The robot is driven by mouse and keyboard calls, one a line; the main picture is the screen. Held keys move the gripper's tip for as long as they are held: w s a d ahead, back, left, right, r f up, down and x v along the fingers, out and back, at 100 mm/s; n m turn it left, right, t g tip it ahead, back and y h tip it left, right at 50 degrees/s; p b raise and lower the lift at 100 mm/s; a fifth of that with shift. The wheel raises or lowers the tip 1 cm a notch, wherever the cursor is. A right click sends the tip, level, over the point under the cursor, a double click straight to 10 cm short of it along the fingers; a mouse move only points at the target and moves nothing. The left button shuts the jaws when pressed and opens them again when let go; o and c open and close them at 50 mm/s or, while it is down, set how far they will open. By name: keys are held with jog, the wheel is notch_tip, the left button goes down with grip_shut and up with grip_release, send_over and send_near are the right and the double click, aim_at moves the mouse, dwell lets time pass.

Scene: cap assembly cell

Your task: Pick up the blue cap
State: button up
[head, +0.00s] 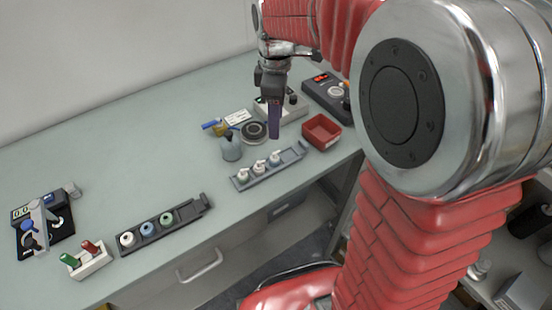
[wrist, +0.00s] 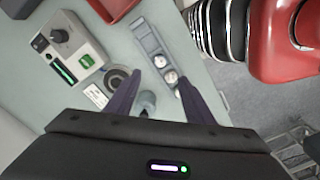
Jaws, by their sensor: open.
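The blue cap (head: 147,228) sits in a dark tray (head: 190,216), between a white cap (head: 128,239) and a green cap (head: 166,218), in the left half of the head view. My gripper (head: 274,136) hangs pointing down over the table, well to the right of and farther back than the blue cap. In the wrist view, the two purple fingers of my gripper (wrist: 158,76) are apart with nothing held between them. The blue cap does not show in the wrist view.
A grey rack (head: 293,153) with white-topped vials stands near my gripper. A grey bottle (head: 231,149), a round dark-topped device (head: 254,131) and a red bin (head: 321,131) are close by. A stand with red and green handles (head: 90,262) is left of the tray. The table's middle is clear.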

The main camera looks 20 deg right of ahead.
send_over(275, 153)
notch_tip(275, 153, down, 8)
jog(key=shift+d, duration=0.1)
dwell(0.4)
jog(key=shift+f, duration=2.6)
jog(key=shift+c, duration=0.5)
jog(key=c, duration=0.7)
jog(key=shift+c, duration=0.2)
